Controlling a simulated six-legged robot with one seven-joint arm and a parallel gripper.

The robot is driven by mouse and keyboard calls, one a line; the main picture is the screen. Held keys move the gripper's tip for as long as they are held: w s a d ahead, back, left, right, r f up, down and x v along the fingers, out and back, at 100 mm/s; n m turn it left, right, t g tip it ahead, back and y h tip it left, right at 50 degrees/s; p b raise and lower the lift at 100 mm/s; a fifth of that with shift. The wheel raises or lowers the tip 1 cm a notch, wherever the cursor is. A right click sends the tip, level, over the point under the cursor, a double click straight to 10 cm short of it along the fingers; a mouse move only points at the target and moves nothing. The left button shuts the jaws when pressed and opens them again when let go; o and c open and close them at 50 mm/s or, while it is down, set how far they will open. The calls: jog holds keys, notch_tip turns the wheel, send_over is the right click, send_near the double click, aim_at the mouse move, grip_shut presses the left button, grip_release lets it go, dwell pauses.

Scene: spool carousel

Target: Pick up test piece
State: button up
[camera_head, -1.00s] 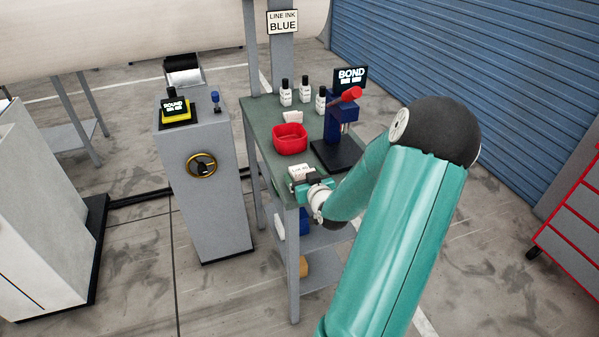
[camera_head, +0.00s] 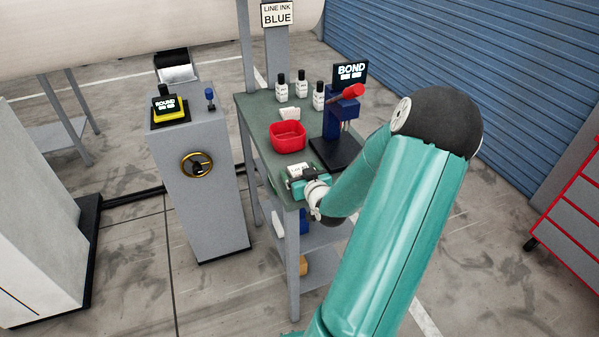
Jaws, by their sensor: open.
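A small white block with dark lettering (camera_head: 298,169) lies near the front corner of the green bench top; it may be the test piece, but its label is too small to read. My gripper (camera_head: 299,179) is open at the near side of this block, low over the bench. Its teal body and white wrist hide the block's near edge. I cannot tell whether the fingers touch it or straddle it. Another small plain white piece (camera_head: 290,113) stands farther back, behind the red bin.
On the green bench (camera_head: 257,122) are a red bin (camera_head: 288,137), several white bottles with black caps (camera_head: 302,88) and a blue press with a red handle (camera_head: 335,121) by the BOND sign (camera_head: 351,71).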

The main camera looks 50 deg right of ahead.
jog(key=shift+s, duration=0.1)
jog(key=c, duration=1.1)
jog(key=shift+r, duration=0.2)
